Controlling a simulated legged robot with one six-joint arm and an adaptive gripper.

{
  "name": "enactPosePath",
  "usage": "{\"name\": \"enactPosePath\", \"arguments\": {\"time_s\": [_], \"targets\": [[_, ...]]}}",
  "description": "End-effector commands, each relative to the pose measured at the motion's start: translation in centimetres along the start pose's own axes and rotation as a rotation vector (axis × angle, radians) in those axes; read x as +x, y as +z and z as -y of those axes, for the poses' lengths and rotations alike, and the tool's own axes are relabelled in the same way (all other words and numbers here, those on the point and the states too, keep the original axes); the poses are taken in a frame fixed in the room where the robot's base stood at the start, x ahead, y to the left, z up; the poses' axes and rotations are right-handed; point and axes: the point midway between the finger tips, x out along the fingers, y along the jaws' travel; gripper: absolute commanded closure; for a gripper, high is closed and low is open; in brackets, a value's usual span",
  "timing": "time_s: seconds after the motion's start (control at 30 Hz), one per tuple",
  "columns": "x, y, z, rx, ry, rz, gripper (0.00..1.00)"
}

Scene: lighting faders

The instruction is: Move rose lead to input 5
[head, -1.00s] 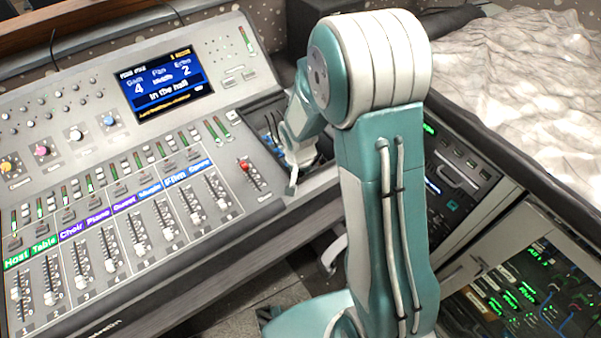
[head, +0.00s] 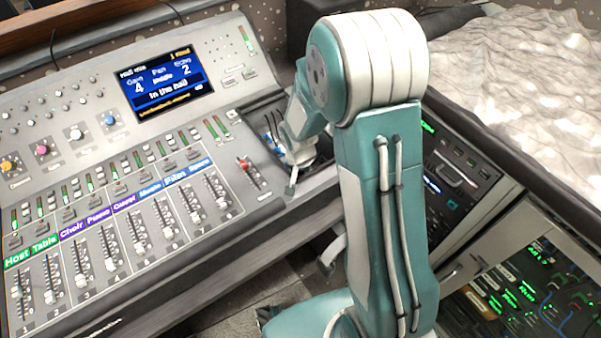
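My gripper (head: 292,180) is at the end of my arm, low over a dark recess (head: 272,128) at the right end of the grey mixing console (head: 215,265). It is small and partly hidden by my own arm, so I cannot tell whether its fingers are open or shut, or whether they hold anything. Thin dark and pale leads show in the recess just left of the gripper. I cannot pick out a rose lead, and no input marked 5 can be made out among the recess sockets.
Numbered faders and a lit screen (head: 162,82) fill the console left of the gripper. Rack units with lit panels (head: 512,290) and blue cables stand at lower right. Crumpled pale cloth (head: 520,80) lies at upper right.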

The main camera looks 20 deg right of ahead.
Motion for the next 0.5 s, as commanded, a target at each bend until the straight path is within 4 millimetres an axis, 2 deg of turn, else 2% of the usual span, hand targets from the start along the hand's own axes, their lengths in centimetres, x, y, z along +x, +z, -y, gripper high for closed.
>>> {"name": "enactPosePath", "arguments": {"time_s": [0.23,0.27,0.3,0.33,0.5], "targets": [[0.26,0.26,-0.1,0.0,0.004,0.007,1.0],[0.26,0.27,-0.11,0.0,0.004,0.007,0.54],[0.27,0.28,-0.12,0.0,0.004,0.008,0.36],[0.26,0.27,-0.11,0.0,0.004,0.007,0.23],[0.18,0.2,-0.08,0.0,0.003,0.005,0.23]]}}
